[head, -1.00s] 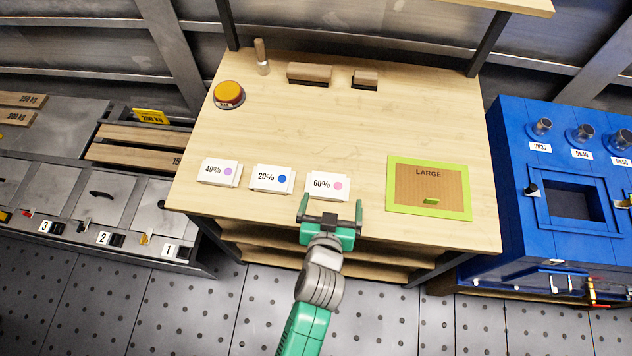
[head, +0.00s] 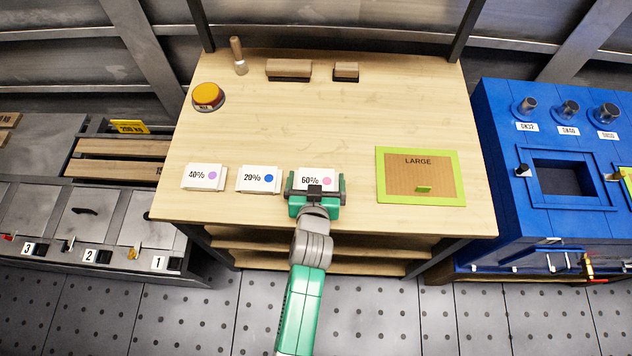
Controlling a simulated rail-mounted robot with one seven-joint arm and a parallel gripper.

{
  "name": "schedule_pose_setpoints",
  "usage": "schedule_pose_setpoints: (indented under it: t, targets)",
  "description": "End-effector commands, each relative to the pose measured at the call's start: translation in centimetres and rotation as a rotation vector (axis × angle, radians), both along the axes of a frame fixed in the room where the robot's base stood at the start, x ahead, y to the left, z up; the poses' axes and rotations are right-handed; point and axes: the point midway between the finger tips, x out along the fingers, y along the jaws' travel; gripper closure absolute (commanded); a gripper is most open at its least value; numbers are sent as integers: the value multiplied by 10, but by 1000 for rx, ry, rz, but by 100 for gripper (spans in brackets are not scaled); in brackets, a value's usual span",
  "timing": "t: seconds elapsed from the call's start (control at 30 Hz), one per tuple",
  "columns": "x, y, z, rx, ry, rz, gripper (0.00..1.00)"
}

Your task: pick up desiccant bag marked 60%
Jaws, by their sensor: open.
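The desiccant bag marked 60% (head: 314,178) is a white packet with a pink dot, lying at the front of the wooden bench. My gripper (head: 316,184) is open at its near edge, with a green finger on either side of the bag. The gripper hides the bag's front part; I cannot tell whether the fingers touch it. The bag marked 20% (head: 257,179), with a blue dot, lies just left of the gripper. The bag marked 40% (head: 203,177), with a purple dot, lies farther left.
A green-framed panel marked LARGE (head: 421,176) lies to the right on the bench (head: 330,120). An orange button (head: 208,96), a wooden-handled tool (head: 238,57) and two brown blocks (head: 289,69) stand toward the back. The bench middle is clear. A blue machine (head: 556,180) stands right.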

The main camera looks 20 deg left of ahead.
Motion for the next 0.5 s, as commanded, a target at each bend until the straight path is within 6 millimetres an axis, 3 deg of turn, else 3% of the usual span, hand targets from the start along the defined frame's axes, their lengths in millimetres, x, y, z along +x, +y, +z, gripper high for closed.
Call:
schedule_pose_setpoints:
  t: [0.07, 0.3, 0.5]
  targets:
    - [0, 0, 1, 0, 0, 0, 2]
    - [0, 0, 1, 0, 0, 0, 46]
    - [0, 0, 1, 0, -1, 0, 46]
